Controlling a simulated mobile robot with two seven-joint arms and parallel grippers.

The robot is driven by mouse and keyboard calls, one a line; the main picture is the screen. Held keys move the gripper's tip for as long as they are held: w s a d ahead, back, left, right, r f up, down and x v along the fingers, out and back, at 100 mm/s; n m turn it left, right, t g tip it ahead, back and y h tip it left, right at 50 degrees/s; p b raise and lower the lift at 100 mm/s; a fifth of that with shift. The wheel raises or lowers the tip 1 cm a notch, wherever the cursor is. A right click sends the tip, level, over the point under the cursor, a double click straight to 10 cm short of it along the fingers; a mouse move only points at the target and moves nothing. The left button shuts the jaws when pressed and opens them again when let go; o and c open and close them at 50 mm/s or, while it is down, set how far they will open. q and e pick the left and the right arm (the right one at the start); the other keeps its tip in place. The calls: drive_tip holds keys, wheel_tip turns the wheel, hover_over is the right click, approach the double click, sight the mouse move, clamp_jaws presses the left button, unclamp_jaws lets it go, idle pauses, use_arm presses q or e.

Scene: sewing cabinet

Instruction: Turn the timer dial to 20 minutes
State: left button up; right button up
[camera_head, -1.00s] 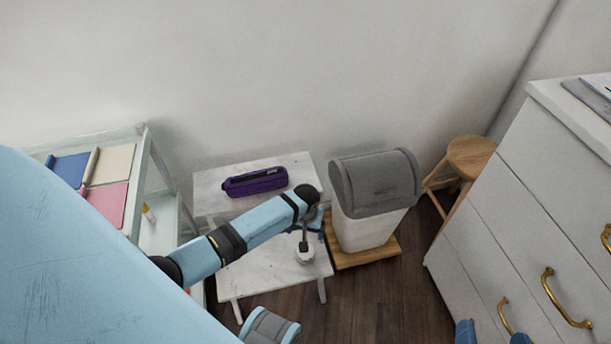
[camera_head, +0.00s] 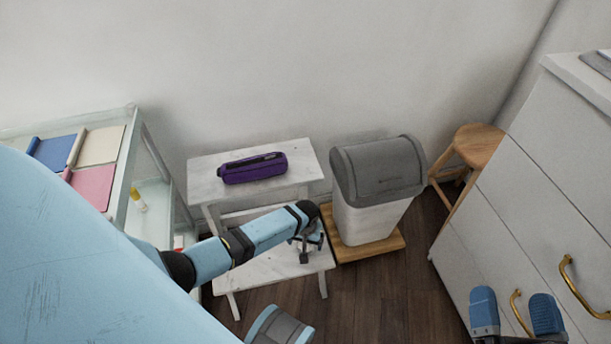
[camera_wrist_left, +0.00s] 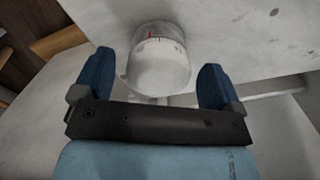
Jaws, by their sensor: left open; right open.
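The timer (camera_wrist_left: 160,70) is a small white round body with dark tick marks and a red mark near its far rim. It stands on the pale lower shelf (camera_head: 262,270) of the small table. In the left wrist view it lies between the two blue fingers of my left gripper (camera_wrist_left: 156,78), with a visible gap on the right; contact on the left is unclear. The numbers are too small to read. In the head view my left gripper (camera_head: 306,246) points down over the shelf and largely hides the timer. My right gripper (camera_head: 516,314) is open and empty before the drawers.
A purple case (camera_head: 252,168) lies on the table's upper top (camera_head: 205,180). A grey-lidded bin (camera_head: 378,172) stands close to the right on a wooden board. A wooden stool (camera_head: 478,145), white drawers (camera_head: 545,190) and a glass shelf unit (camera_head: 130,160) stand around.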

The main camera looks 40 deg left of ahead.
use_arm(q)
drive_tip(key=c, duration=0.9)
drive_tip(key=shift+r+m+p, duration=0.35)
drive_tip(key=shift+m+p, duration=0.25)
drive_tip(key=shift+p, duration=0.4)
drive_tip(key=shift+c, duration=0.2)
drive_tip(key=shift+f+m+p, duration=0.1)
drive_tip(key=shift+m+p, duration=0.2)
drive_tip(key=shift+m, duration=0.1)
drive_tip(key=shift+f, duration=0.1)
drive_tip(key=shift+f+m, duration=0.15)
drive_tip(key=shift+m, duration=0.15)
use_arm(e)
drive_tip(key=shift+s+d+r+t, duration=0.1)
drive_tip(key=shift+d+r+t, duration=0.1)
drive_tip(key=shift+r, duration=0.35)
drive_tip(key=shift+d+r+t, duration=0.1)
drive_tip(key=shift+r+t, duration=0.1)
drive_tip(key=shift+r, duration=0.35)
